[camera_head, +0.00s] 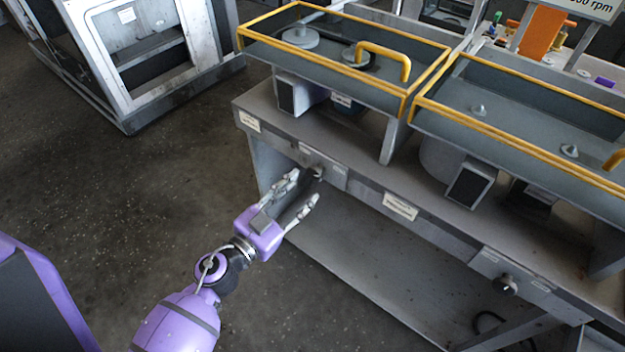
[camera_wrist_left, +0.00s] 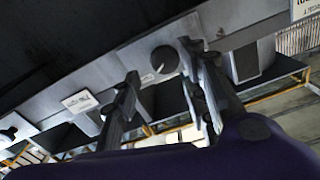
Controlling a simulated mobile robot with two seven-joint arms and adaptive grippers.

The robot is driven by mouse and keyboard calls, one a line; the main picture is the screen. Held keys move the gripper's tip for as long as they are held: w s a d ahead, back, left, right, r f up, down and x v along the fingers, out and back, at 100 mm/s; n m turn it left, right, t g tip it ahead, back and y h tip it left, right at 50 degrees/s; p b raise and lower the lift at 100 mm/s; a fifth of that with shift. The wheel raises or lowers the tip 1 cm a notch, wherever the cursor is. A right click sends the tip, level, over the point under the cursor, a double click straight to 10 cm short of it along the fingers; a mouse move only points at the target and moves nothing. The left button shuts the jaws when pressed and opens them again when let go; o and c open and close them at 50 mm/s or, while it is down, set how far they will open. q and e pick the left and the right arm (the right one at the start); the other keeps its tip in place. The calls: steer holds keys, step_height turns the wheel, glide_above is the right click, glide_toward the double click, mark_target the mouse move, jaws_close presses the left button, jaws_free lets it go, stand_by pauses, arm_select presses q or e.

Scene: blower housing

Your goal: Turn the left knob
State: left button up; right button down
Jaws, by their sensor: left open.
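The left knob (camera_head: 317,170) is a small dark round knob on a grey plate on the bench's front edge, partly hidden behind my fingers. In the left wrist view the left knob (camera_wrist_left: 165,59) is a round dark dial with a light mark, showing between the two fingers. My left gripper (camera_head: 304,187) is open and empty just in front of this knob, its fingers pointing at it. I cannot tell whether a finger touches it. The gripper (camera_wrist_left: 158,62) also shows in the left wrist view. My right gripper is not in view.
A second black knob (camera_head: 505,285) sits on the bench front at the right. Yellow-framed grey housings (camera_head: 345,85) stand on the bench (camera_head: 345,190). A white-framed cabinet (camera_head: 110,95) stands at the upper left. The floor (camera_head: 120,200) left of the bench is clear.

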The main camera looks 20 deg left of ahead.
mark_target(316, 178)
arm_select(q)
steer(key=x, duration=0.4)
steer(key=shift+w+d, duration=0.25)
steer(key=shift+w, duration=0.3)
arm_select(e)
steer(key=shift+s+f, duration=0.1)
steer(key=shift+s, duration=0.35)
arm_select(q)
jaws_close()
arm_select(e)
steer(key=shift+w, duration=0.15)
arm_select(q)
steer(key=shift+f+m, duration=0.1)
steer(key=shift+m, duration=0.3)
